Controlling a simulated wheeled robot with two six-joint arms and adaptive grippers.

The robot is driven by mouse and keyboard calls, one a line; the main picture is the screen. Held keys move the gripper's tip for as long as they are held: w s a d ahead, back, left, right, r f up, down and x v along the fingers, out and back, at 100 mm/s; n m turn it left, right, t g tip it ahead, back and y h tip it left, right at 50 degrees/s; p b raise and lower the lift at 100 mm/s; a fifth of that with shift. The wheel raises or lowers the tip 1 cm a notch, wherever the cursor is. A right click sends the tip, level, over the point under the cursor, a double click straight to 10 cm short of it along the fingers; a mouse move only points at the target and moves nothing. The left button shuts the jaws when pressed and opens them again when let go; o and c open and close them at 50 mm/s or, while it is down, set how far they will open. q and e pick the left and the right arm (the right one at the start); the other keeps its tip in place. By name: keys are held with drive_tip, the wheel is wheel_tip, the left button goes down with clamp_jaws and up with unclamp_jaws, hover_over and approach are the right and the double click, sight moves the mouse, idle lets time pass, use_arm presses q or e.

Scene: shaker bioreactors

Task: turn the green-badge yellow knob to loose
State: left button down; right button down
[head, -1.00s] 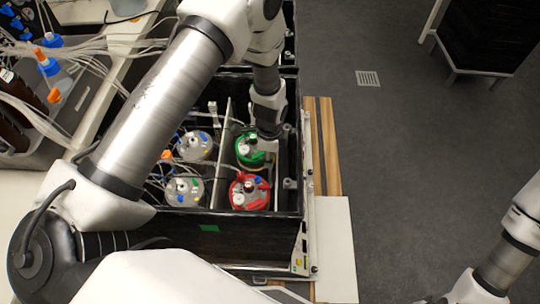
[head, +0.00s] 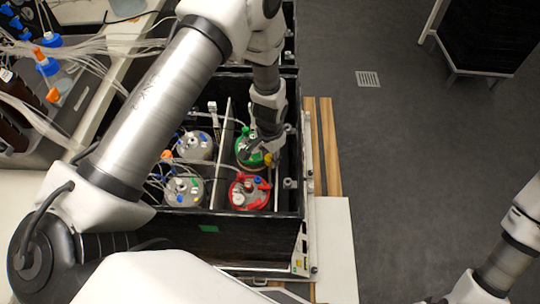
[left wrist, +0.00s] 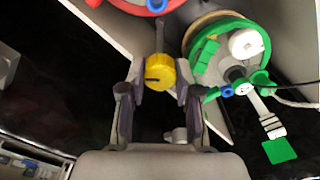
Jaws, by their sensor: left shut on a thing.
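The yellow knob (left wrist: 159,73) sits between the two fingertips of my left gripper (left wrist: 160,85) in the left wrist view. The gripper is shut on it, a finger on each side. A dark line shows on the knob's face. In the head view a small yellow spot at the gripper's tip, the knob (head: 267,159), lies by the right wall of the black box. A green badge (left wrist: 279,151) shows at the lower right of the left wrist view. Another green badge (head: 208,228) is on the box's front wall. My right gripper is out of view; only its arm shows.
A green-ringed vessel (head: 245,151) stands close beside the left gripper, and a red-ringed vessel (head: 249,192) is nearer. Grey-lidded vessels (head: 183,190) with tubing stand left of a divider. The black box (head: 240,222) surrounds them.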

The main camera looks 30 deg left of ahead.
use_arm(q)
drive_tip(key=n, duration=0.4)
drive_tip(key=shift+s+f+n, duration=0.1)
drive_tip(key=shift+n, duration=0.2)
drive_tip(key=n, duration=0.4)
drive_tip(key=shift+n, duration=0.3)
drive_tip(key=c, duration=0.8)
unclamp_jaws()
